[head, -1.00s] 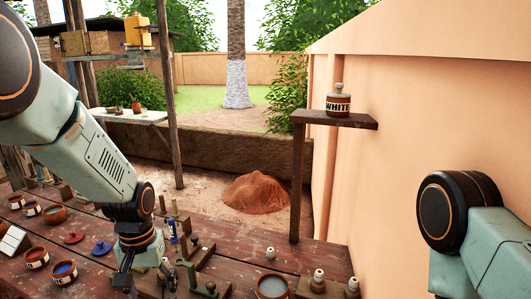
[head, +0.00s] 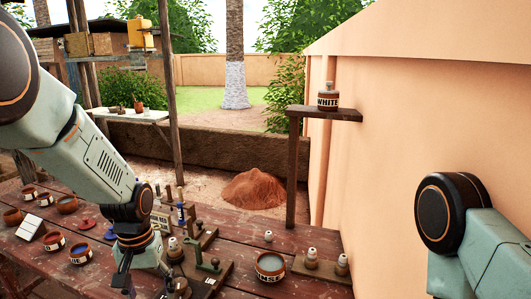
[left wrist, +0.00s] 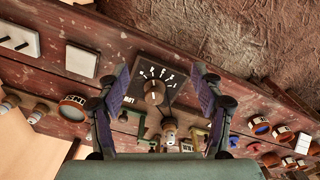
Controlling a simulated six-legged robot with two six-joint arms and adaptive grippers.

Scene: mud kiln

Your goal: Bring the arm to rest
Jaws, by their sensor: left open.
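My left arm comes in from the left of the head view and hangs down over the dark red plank table (head: 235,232). Its gripper (head: 145,280) points downward near the front of the table. In the left wrist view the two fingers of the left gripper (left wrist: 162,74) stand wide apart with nothing between them. A dark dial plate (left wrist: 171,72) with a round wooden knob (left wrist: 154,92) shows beyond the fingertips. My right arm shows at the right edge of the head view, near the wall; its gripper is out of view.
Bowls of colour stand at left.

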